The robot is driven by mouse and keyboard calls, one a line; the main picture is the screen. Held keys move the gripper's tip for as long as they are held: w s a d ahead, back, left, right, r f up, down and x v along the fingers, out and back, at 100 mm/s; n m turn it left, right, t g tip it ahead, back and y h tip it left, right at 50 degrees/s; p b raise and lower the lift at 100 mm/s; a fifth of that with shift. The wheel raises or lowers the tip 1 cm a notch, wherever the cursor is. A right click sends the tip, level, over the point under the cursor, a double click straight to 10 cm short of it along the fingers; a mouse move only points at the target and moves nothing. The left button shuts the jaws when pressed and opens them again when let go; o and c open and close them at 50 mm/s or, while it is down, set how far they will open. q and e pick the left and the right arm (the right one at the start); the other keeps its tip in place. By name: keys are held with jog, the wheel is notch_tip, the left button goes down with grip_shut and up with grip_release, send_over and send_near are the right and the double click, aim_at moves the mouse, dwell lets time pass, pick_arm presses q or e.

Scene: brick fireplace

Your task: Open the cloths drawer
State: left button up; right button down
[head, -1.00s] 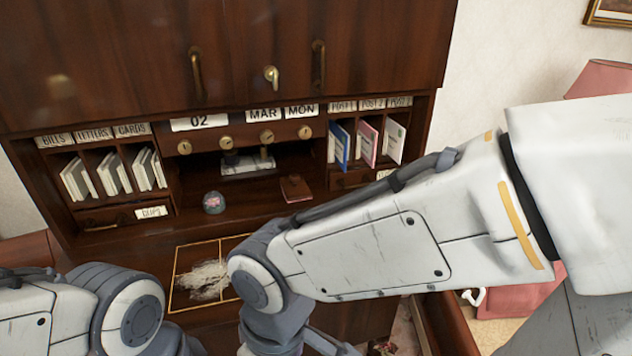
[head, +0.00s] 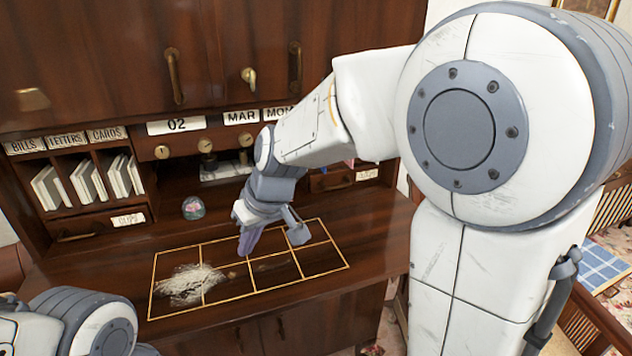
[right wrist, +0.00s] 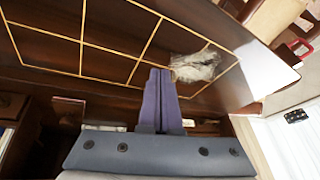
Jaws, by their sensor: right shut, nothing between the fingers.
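A small drawer (head: 328,183) is under the right side of the desk's upper unit. Its pale label (head: 367,174) is too small to read, and my right arm partly covers this side. Another small drawer (head: 85,233) at the left has a label that seems to read CLIPS. Both look shut. I cannot tell for sure which is the cloths drawer. My right gripper (head: 249,243) points down over the gold-lined desk top, in front of and left of the right drawer. In the right wrist view its purple fingers (right wrist: 160,95) are together and empty. My left gripper is out of view.
A white fibrous clump (head: 190,283) lies on the gold grid of the desk top (head: 385,235). A small glass globe (head: 192,208) stands behind it. Card slots (head: 90,183) fill the left. Tall cupboard doors hang above. The desk's right front is clear.

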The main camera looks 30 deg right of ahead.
jog(key=w+d+r+m+t+h, duration=0.15)
jog(key=w+d, duration=0.25)
jog(key=d, duration=0.6)
jog(key=w+d+m+t+h+b, duration=0.15)
jog(key=w+d, duration=0.35)
jog(key=d, duration=0.6)
jog(key=w+d+r+m+t+h, duration=0.15)
jog(key=w+d, duration=0.25)
jog(key=d, duration=0.6)
pick_arm(q)
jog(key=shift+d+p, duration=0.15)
jog(key=shift+p, duration=0.85)
pick_arm(e)
jog(key=shift+y, duration=0.45)
jog(key=x, duration=1)
jog(key=shift+w+a, duration=0.1)
jog(key=shift+a, duration=0.05)
